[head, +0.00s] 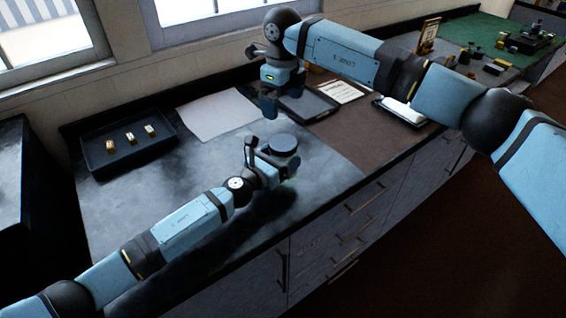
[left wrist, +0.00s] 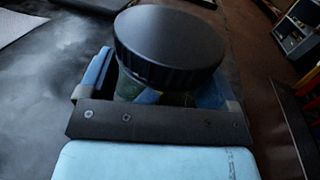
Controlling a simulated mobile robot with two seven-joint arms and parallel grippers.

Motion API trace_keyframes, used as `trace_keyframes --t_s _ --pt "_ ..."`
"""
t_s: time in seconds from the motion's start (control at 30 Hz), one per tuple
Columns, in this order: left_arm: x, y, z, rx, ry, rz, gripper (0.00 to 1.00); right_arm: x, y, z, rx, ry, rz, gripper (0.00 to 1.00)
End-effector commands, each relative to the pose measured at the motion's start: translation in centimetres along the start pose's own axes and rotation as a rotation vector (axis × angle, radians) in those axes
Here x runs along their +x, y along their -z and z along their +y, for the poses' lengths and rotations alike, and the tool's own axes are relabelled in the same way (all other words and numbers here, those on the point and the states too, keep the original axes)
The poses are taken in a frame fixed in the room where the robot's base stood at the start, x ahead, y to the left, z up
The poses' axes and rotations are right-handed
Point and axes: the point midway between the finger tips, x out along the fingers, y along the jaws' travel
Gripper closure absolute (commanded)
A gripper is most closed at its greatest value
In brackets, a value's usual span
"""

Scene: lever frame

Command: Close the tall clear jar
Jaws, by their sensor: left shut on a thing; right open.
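The tall clear jar (head: 288,162) stands on the dark bench top, mostly hidden by my left gripper and its lid. The dark round lid (head: 283,144) is on top of it; I cannot tell how tightly it sits. In the left wrist view the lid (left wrist: 170,45) is black with a ribbed rim, and only a little of the jar shows beneath it. My left gripper (head: 272,160) is shut on the jar, below the lid. My right gripper (head: 269,103) is open and empty, pointing down behind the jar and above it, apart from the lid.
A dark tray (head: 127,152) with several small gold blocks lies at the left. A white sheet (head: 217,114) lies near the wall. A flat dark tray (head: 308,105) and a printed card (head: 342,91) are behind the jar. The bench's front edge runs close to the jar.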

Motion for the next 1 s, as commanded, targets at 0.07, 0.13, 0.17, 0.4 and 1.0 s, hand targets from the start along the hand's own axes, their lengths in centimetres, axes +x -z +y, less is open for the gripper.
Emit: trace_keyframes --t_s 0.07,0.13,0.17,0.4,1.0 --pt "0.0 0.0 0.0 0.000 0.000 0.000 0.82 0.0 0.0 0.0 0.000 0.000 0.000 0.00" --pt "0.0 0.0 0.0 0.000 0.000 0.000 0.82 0.0 0.0 0.0 0.000 0.000 0.000 0.00" --pt "0.0 0.0 0.0 0.000 0.000 0.000 0.82 0.0 0.0 0.0 0.000 0.000 0.000 0.00" --pt "0.0 0.0 0.0 0.000 0.000 0.000 0.00 0.0 0.0 0.0 0.000 0.000 -0.001 0.00" --pt "-9.2 0.2 0.0 0.000 0.000 0.002 0.00 -0.3 0.0 0.0 0.000 0.000 -0.001 0.00"
